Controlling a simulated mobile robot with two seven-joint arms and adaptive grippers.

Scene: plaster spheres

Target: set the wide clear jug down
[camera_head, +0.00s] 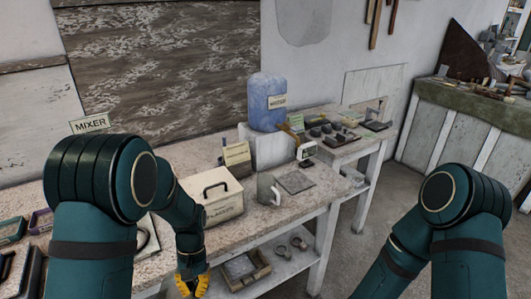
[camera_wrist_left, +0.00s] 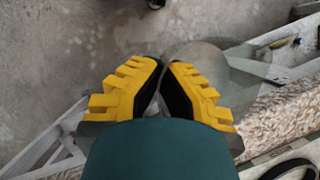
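My left gripper (camera_head: 192,284) is low at the bottom of the head view, in front of the bench's front edge. In the left wrist view its yellow-and-black fingers (camera_wrist_left: 163,72) are drawn close together. A clear, greyish see-through vessel, seemingly the wide clear jug (camera_wrist_left: 235,66), shows at the fingertips and behind the right finger. The fingers appear shut on it; the exact grip spot is hidden. I cannot make the jug out in the head view. My right gripper is out of view; only its arm shows.
The bench top (camera_head: 238,232) holds a lidded plaster box (camera_head: 211,200), a pale handled vessel (camera_head: 266,187) and a flat grey slab (camera_head: 295,180). A blue water bottle (camera_head: 267,103) stands on a raised block behind. A wooden tray (camera_head: 246,268) is on the shelf below.

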